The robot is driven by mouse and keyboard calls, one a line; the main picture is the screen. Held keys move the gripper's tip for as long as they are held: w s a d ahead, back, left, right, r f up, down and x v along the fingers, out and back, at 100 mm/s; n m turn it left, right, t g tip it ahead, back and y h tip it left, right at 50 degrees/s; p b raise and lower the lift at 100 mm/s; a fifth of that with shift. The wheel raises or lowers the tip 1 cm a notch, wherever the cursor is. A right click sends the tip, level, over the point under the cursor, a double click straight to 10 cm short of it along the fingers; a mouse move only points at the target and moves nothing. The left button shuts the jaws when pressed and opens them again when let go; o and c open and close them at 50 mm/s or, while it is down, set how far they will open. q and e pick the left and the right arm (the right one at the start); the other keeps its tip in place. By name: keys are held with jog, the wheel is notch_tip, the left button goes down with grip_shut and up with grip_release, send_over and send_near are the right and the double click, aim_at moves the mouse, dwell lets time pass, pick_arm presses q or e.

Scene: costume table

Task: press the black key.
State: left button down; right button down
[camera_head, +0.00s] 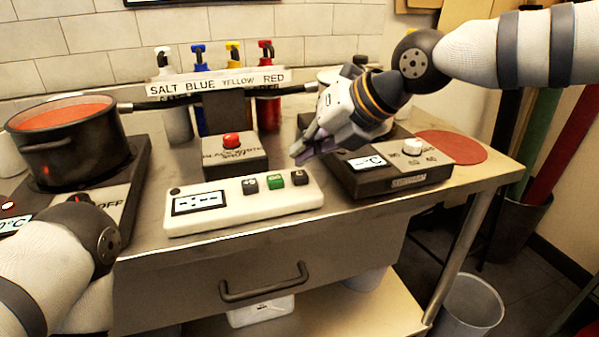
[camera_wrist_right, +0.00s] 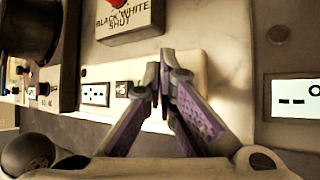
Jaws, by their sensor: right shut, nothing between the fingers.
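A white box (camera_head: 245,213) with a small display (camera_head: 198,202) lies near the table's front edge. On its top right are a dark key (camera_head: 249,186), a green key (camera_head: 274,179) and another dark key (camera_head: 300,178); their labels are too small to read. My right gripper (camera_head: 299,156) is shut and empty, its tips above and behind the keys at the box's right end. In the right wrist view the shut fingers (camera_wrist_right: 160,72) cover part of the white box (camera_wrist_right: 195,65); one dark key (camera_wrist_right: 123,89) shows left of them. My left gripper is out of view.
A red button box (camera_head: 235,160) stands behind the white box. A dark unit with a white knob (camera_head: 411,145) sits at right, under my right gripper. A pot (camera_head: 70,145) stands on a heater at left. Several bottles stand behind a sign (camera_head: 218,84).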

aim_at(304, 172)
jog(key=shift+r+p, duration=0.35)
jog(key=shift+r, duration=2.2)
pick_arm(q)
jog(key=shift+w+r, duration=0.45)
pick_arm(e)
jog(key=shift+f, duration=0.1)
